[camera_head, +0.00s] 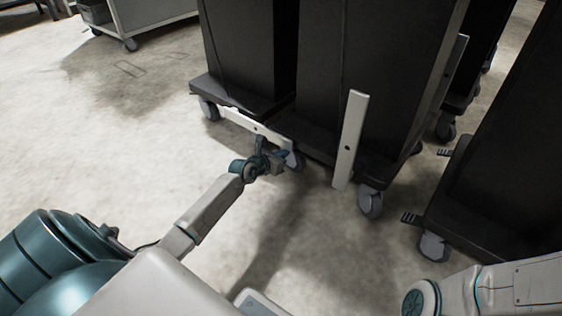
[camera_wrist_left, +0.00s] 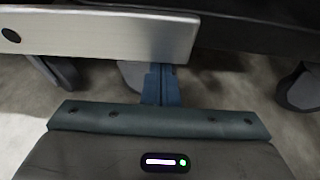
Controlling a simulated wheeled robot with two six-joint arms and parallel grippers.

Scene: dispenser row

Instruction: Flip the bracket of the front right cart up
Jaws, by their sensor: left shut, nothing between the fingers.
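A pale metal bracket (camera_head: 245,122) lies nearly flat, sloping slightly down to the right, along the low front edge of the left black cart (camera_head: 245,50). The neighbouring black cart (camera_head: 385,65) has a similar bracket (camera_head: 350,138) standing nearly upright. My left gripper (camera_head: 283,155) is shut and empty, by the right end of the flat bracket. In the left wrist view, the flat bracket (camera_wrist_left: 110,35) crosses the top left, and the blue fingers (camera_wrist_left: 161,85) are together just below its right end. Touching cannot be told. My right gripper is out of view.
Casters (camera_head: 371,202) stand under the carts close to my left gripper. Another black cart (camera_head: 500,190) with dark pedals is at the right. A grey cabinet on wheels (camera_head: 150,15) is at the back left. The floor at left is clear.

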